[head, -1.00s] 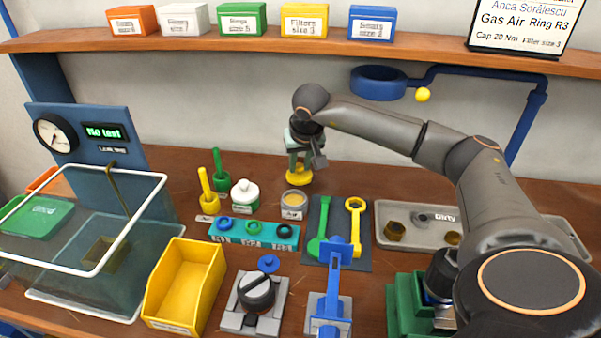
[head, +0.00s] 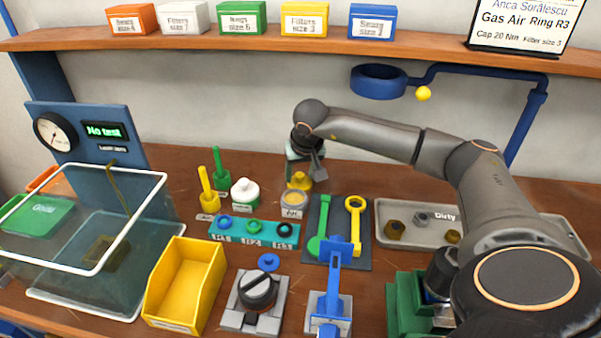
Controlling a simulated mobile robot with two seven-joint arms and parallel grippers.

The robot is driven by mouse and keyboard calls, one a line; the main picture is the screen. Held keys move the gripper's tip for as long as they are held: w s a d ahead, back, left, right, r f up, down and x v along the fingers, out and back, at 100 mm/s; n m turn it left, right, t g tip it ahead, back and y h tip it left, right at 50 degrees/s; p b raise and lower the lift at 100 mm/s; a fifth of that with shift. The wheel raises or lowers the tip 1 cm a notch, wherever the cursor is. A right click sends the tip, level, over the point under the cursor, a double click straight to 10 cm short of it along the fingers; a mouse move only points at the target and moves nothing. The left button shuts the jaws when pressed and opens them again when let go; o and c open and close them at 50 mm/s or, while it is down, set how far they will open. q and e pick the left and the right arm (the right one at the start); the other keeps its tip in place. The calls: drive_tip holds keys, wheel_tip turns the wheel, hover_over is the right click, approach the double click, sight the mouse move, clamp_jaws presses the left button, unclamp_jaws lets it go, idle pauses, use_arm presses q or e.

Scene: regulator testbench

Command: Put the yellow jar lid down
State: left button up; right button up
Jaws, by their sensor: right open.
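The yellow jar lid (head: 300,181) is on the wooden bench, just behind the open grey jar (head: 293,201). My right gripper (head: 304,172) reaches in from the right and points down at the lid. Its jaws are open, with the lid low between or just under the fingertips. The gripper partly hides the lid, and I cannot tell whether a finger touches it. My left gripper does not show.
A white-capped bottle (head: 245,194) and green and yellow upright tools stand left of the jar. A dark mat (head: 336,255) with two wrenches and a grey Dirty tray (head: 385,210) lie to the right. Bare bench lies behind the lid.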

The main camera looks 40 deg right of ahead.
drive_tip(key=shift+r, duration=0.25)
drive_tip(key=v, duration=1.2)
drive_tip(key=shift+f, duration=0.1)
